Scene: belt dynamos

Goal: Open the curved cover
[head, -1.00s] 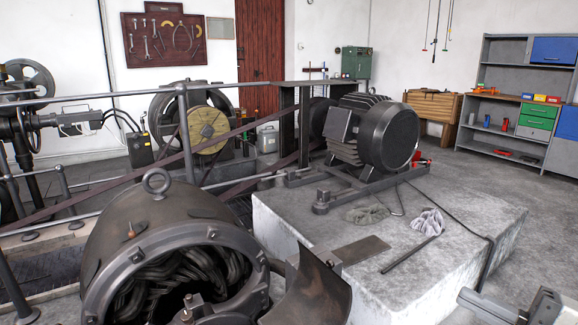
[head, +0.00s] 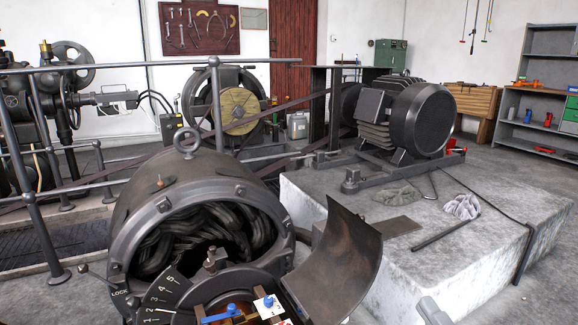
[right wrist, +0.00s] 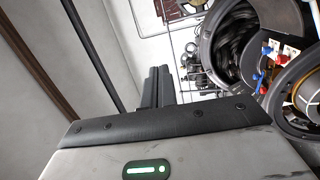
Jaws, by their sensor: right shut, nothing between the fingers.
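The curved cover (head: 338,258) is a dark, bent metal plate. In the head view it stands swung out to the right of the round dynamo housing (head: 150,205), whose front opening shows dark windings (head: 205,235). My right gripper (head: 432,312) is only partly in the head view, at the bottom edge, to the right of the cover and apart from it. In the right wrist view its two dark fingers (right wrist: 157,72) lie together, shut and empty. The dynamo opening (right wrist: 237,42) shows at the upper right there. My left gripper is not in view.
A concrete block (head: 440,250) with a black motor (head: 423,120) stands behind and right of the cover. A rag (head: 462,206) and a rod lie on it. A numbered dial (head: 160,296) and terminals sit at the dynamo's front. A railing (head: 218,100) runs behind.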

